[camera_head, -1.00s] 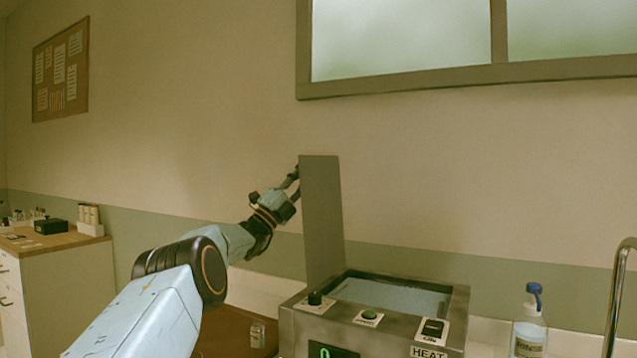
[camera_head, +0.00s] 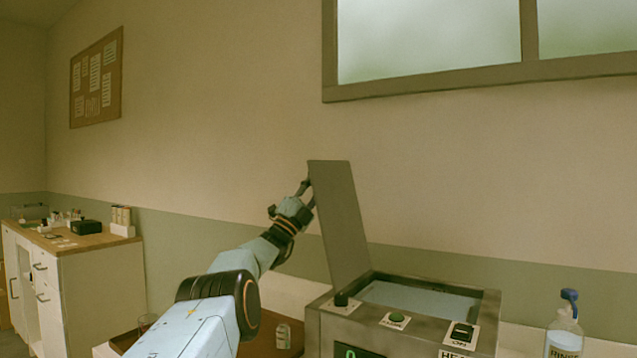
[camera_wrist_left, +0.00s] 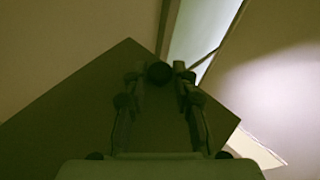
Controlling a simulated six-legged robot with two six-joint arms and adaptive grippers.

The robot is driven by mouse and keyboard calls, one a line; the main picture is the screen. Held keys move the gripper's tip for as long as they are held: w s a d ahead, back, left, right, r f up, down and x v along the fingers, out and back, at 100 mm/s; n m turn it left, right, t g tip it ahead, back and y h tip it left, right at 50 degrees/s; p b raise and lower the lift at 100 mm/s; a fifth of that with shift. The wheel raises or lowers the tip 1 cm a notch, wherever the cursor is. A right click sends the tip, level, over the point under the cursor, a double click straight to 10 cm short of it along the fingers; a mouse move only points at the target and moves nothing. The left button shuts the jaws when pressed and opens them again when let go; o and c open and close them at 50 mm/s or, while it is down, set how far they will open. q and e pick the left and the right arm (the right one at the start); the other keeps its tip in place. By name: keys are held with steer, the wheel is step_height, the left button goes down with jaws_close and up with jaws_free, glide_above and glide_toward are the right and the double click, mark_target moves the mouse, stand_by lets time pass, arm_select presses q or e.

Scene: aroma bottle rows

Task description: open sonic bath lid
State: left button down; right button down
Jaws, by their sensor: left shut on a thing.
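The sonic bath (camera_head: 408,338) is a metal box with an open top and pale liquid inside. Its flat grey lid (camera_head: 338,215) stands up from the bath's left edge, its top leaning left. My left gripper (camera_head: 307,192) is at the lid's left face, near the top. In the left wrist view the lid (camera_wrist_left: 75,110) is a dark plate, and my left gripper (camera_wrist_left: 159,75) is shut on the round dark lid knob (camera_wrist_left: 159,72). The lid hides part of the fingertips in the head view. My right gripper is not in view.
A small glass bottle (camera_head: 283,334) stands on a brown surface left of the bath. A blue-capped rinse bottle (camera_head: 565,335) stands at the right. A wooden-topped cabinet (camera_head: 80,285) with small items is at the far left. The wall is behind the lid.

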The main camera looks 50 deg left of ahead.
arm_select(q)
steer(key=c, duration=1.1)
jaws_free()
steer(key=shift+r, duration=0.1)
steer(key=shift+a, duration=0.1)
steer(key=v, duration=1.2)
